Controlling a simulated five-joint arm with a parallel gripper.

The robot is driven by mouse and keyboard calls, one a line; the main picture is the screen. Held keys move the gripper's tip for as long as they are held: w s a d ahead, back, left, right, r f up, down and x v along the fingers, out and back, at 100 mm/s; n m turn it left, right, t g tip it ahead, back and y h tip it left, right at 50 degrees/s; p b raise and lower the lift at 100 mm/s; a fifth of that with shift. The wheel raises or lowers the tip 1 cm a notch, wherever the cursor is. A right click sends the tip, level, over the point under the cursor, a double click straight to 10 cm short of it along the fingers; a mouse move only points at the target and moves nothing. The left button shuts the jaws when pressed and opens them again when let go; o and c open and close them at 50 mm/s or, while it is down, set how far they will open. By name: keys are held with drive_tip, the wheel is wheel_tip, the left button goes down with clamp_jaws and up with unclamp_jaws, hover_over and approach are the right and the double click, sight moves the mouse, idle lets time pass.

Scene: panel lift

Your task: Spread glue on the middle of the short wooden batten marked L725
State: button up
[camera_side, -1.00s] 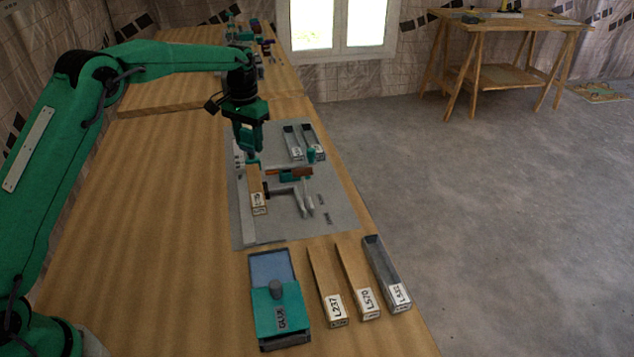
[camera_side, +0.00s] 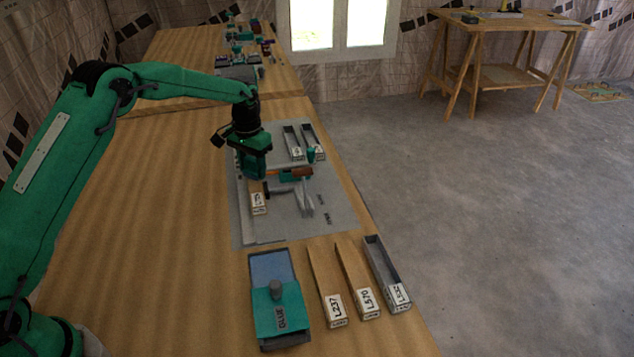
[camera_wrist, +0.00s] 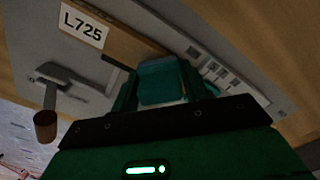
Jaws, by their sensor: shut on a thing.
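The short batten marked L725 (camera_wrist: 118,42) lies on the grey work mat, its white label facing the wrist camera. In the side view the batten (camera_side: 258,188) shows only at its near, labelled end; my gripper hides the rest. My gripper (camera_side: 252,172) is low over its far part. In the wrist view my gripper (camera_wrist: 165,100) is shut on a teal block-like tool (camera_wrist: 162,80). Whether the tool touches the wood is hidden. The teal glue box (camera_side: 277,312), marked GLUE, stands at the front with a grey knob and a blue recess behind.
A clamp-like fixture (camera_side: 305,198) with an orange-brown handle is close right of the batten. Battens L237 (camera_side: 328,290) and L570 (camera_side: 357,285) and a grey channel (camera_side: 383,272) lie at front right. Two grey channels (camera_side: 293,142) lie behind. The table's left side is clear.

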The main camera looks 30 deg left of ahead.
sight(257, 193)
drive_tip(key=shift+s+d, duration=2.65)
drive_tip(key=shift+w+a, duration=2.85)
drive_tip(key=shift+r, duration=4.05)
